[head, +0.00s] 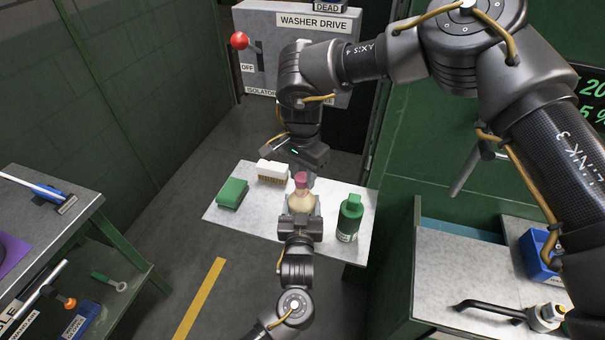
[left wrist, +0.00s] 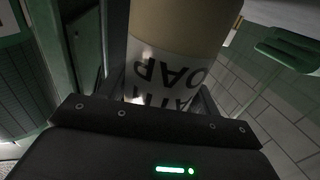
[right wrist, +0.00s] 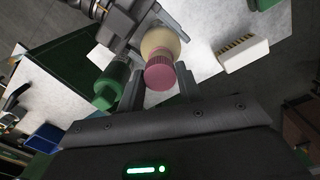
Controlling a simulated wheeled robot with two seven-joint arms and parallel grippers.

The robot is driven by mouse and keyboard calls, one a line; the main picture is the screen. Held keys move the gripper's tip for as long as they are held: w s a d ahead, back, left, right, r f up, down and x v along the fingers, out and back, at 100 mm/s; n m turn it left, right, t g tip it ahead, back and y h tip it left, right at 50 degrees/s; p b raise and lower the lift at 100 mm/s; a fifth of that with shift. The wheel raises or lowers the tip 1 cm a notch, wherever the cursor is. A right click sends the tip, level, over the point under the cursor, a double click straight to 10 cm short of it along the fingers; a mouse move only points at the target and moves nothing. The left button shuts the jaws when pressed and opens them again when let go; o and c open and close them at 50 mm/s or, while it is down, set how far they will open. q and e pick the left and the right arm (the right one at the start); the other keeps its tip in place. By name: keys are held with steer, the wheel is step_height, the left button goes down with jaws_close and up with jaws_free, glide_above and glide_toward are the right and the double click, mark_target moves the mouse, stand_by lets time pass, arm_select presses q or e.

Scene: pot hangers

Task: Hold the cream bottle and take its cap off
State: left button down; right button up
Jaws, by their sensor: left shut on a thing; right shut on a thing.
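The cream bottle (head: 301,202) stands upright above the pale table, with its pink cap (head: 301,178) at the top. My left gripper (head: 301,212) comes from the near side and is shut around the bottle's body. In the left wrist view the cream bottle (left wrist: 180,40) shows a white label with upside-down lettering between the fingers. My right gripper (head: 304,174) reaches down from above and is shut on the cap. In the right wrist view the pink cap (right wrist: 160,75) lies between the two fingers, in line with the bottle; I see no clear gap between them.
A green bottle (head: 349,218) stands close to the right of the cream bottle. A green sponge (head: 232,193) and a white brush (head: 272,172) lie to the left on the pale table (head: 258,222). A green wall and a counter stand at the right.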

mark_target(302, 177)
steer(key=shift+r, duration=2)
arm_select(q)
steer(key=shift+c, duration=1.3)
jaws_free()
